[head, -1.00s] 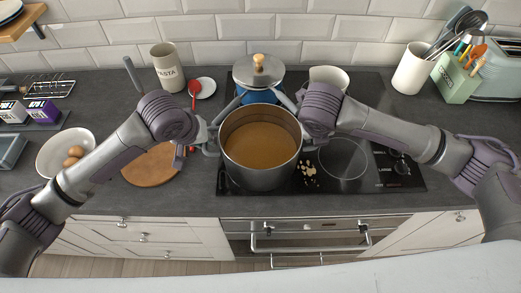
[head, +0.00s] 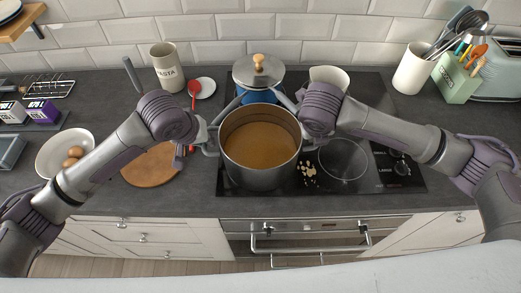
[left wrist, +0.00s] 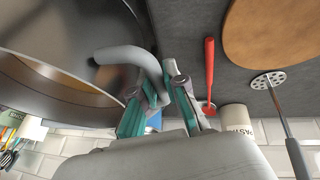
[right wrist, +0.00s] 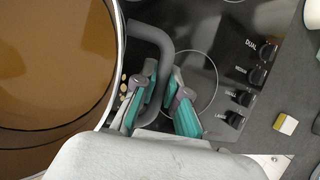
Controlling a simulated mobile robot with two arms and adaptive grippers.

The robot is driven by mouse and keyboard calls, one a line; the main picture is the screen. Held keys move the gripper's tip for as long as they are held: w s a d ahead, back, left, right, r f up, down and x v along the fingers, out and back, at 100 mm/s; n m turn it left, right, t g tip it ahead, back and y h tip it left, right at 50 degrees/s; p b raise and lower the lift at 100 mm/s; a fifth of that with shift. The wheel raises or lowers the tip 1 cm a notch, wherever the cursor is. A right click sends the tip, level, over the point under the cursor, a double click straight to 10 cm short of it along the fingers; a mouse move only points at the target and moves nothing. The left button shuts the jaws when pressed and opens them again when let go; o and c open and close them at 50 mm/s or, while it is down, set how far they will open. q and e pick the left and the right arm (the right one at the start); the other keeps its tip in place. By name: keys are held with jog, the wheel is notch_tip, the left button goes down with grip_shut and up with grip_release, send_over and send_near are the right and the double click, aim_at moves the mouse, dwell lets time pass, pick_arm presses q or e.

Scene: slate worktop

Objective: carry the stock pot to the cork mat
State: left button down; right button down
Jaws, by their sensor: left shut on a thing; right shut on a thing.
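The stock pot (head: 260,178) is a grey metal pot filled with brown liquid, upright over the left front of the black hob. I cannot tell whether its base touches the hob. My left gripper (head: 212,148) is shut on its left handle, which shows in the left wrist view (left wrist: 135,58). My right gripper (head: 307,146) is shut on its right handle, seen in the right wrist view (right wrist: 160,40). The round brown cork mat (head: 150,172) lies on the worktop left of the pot, bare where visible and partly hidden by my left arm.
A blue pot with a steel lid (head: 258,72) stands behind the stock pot. Pale crumbs (head: 307,172) lie on the hob (head: 385,183) to its right. A red spoon (head: 193,90) and a bowl of eggs (head: 55,150) are left. A masher (left wrist: 285,115) lies near the mat.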

pick_arm(q)
jog(key=shift+w+r, duration=0.15)
jog(key=shift+r, duration=0.15)
pick_arm(e)
jog(key=shift+w+r, duration=0.15)
jog(key=shift+r, duration=0.2)
